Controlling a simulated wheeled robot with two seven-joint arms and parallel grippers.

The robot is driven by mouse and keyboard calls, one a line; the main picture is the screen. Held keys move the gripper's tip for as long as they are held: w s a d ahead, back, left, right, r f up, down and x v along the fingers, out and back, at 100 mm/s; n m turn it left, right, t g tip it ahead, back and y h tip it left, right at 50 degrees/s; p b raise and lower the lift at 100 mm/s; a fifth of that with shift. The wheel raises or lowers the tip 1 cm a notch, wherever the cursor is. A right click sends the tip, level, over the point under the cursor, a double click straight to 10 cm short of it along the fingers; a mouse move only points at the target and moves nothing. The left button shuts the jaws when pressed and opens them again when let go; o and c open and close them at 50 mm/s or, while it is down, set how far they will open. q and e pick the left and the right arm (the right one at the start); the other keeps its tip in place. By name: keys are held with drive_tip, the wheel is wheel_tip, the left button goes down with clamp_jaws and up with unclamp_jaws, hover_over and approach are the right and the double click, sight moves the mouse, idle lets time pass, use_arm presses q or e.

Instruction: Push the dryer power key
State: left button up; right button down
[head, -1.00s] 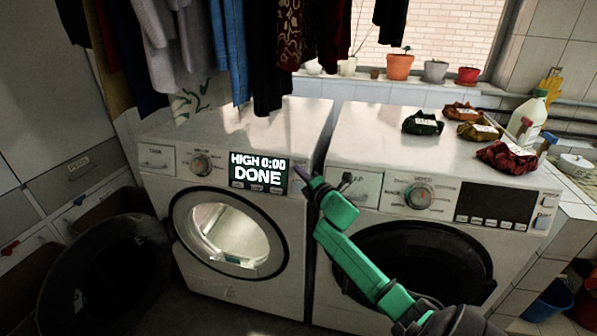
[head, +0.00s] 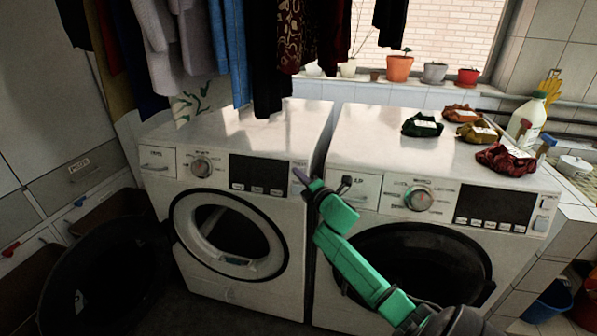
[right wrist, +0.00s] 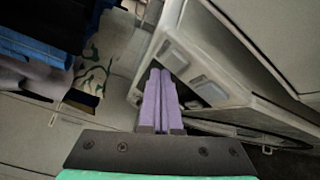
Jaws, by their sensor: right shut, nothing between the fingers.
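The left machine (head: 243,128) is white with a round door and a dark, unlit display (head: 258,175). Two pale keys sit at the right end of its panel, mostly hidden by my gripper in the head view. In the right wrist view an upper key (right wrist: 173,57) and a lower key (right wrist: 208,88) show. My right gripper (head: 299,177) is shut and empty, its purple fingertips by these keys. The fingertips (right wrist: 159,73) overlap the upper key's edge in the right wrist view; I cannot tell whether they touch. My left gripper is not in view.
A second white machine (head: 430,150) stands close on the right, with several wrapped bundles and a bottle (head: 527,118) on top. Clothes (head: 225,50) hang above the left machine.

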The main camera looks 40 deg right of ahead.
drive_tip(key=s+a+p, duration=0.1)
drive_tip(key=s+a+r+p, duration=0.1)
drive_tip(key=a, duration=0.1)
drive_tip(key=s+a+r+p, duration=0.1)
drive_tip(key=shift+s+a, duration=0.1)
drive_tip(key=shift+a, duration=0.2)
idle(0.4)
